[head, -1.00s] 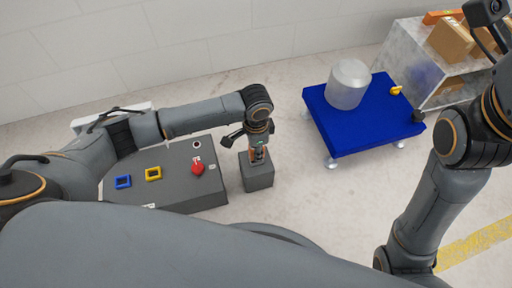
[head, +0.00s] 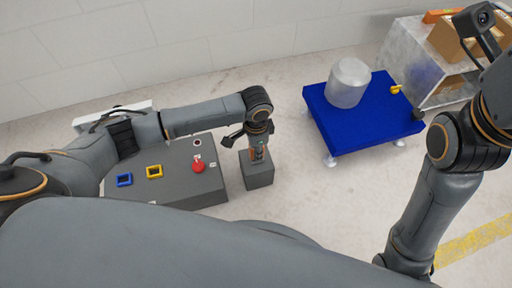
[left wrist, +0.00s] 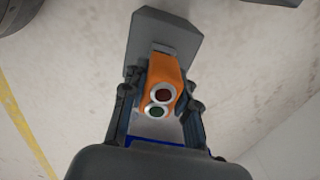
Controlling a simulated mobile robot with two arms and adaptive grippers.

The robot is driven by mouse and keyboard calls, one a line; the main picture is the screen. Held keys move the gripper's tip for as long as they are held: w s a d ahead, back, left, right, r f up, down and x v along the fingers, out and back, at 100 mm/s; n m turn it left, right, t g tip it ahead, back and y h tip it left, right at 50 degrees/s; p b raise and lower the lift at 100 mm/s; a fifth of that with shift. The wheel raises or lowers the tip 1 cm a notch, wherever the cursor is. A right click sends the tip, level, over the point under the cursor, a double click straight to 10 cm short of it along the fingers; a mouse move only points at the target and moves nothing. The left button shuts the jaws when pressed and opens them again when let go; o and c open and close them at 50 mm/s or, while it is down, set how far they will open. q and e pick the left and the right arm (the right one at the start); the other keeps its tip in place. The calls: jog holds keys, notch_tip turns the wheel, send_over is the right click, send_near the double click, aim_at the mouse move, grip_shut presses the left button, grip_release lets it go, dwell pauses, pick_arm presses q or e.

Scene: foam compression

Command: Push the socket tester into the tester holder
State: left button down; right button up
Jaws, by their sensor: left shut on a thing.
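The socket tester (left wrist: 165,85) is orange with a dark red and a green round light, seen in the left wrist view. My left gripper (head: 258,150) is shut on it, with fingers on both sides of it. The tester holder (head: 257,172) is a grey block beside the control panel; it also shows in the left wrist view (left wrist: 150,35). The tester is over the holder in the head view, its lower end at the holder's top. Whether it sits inside cannot be told. My right arm is at the right; its gripper's fingers are not in view.
A grey control panel (head: 180,187) with blue and yellow frames and a red button (head: 198,167) stands left of the holder. A blue table (head: 350,130) with a pale cylinder (head: 348,83) stands to the right. A shelf with boxes (head: 455,40) is at the far right.

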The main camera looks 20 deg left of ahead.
pick_arm(q)
jog(key=shift+f, duration=0.6)
jog(key=c, duration=0.9)
grip_release()
jog(key=shift+c, duration=0.2)
